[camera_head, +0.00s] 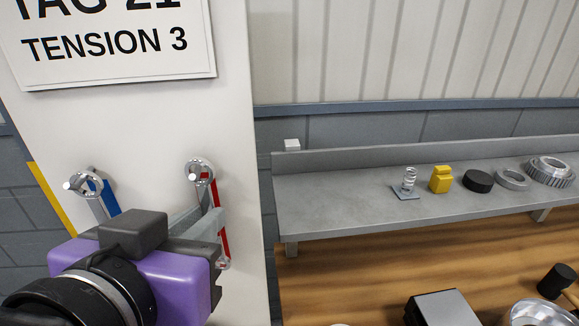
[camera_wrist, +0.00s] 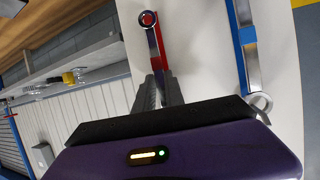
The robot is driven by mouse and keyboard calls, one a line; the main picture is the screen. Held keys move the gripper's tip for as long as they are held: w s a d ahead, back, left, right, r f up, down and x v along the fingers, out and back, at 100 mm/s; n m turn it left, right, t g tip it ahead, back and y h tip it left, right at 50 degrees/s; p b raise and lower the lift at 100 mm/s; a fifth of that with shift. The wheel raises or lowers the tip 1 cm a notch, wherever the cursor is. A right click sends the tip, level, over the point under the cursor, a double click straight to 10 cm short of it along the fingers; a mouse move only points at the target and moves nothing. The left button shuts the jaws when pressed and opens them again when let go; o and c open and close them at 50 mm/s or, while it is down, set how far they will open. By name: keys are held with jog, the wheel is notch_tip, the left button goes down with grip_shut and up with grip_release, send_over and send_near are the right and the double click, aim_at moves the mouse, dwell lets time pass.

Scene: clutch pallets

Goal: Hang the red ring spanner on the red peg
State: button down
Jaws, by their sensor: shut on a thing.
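The red ring spanner (camera_head: 222,238) is upright against the white panel, with a silver ring at its top and a smaller end low down. In the wrist view its red and silver shank (camera_wrist: 157,42) runs up from between my fingers to a ring with a red middle. My gripper (camera_head: 212,220) is shut on the shank; the fingers also show in the wrist view (camera_wrist: 160,92). The top ring overlaps the red peg (camera_head: 204,176) in the head view and looks to be around it, but its seating cannot be told.
A blue-marked spanner (camera_head: 108,198) hangs on a peg to the left, close to my gripper. A yellow strip (camera_head: 46,205) lies farther left. A grey shelf (camera_head: 340,205) on the right holds a spring, a yellow block and several round parts above a wooden bench (camera_head: 350,275).

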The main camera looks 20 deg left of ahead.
jog(key=c, duration=1.3)
grip_release()
jog(key=shift+c, duration=0.2)
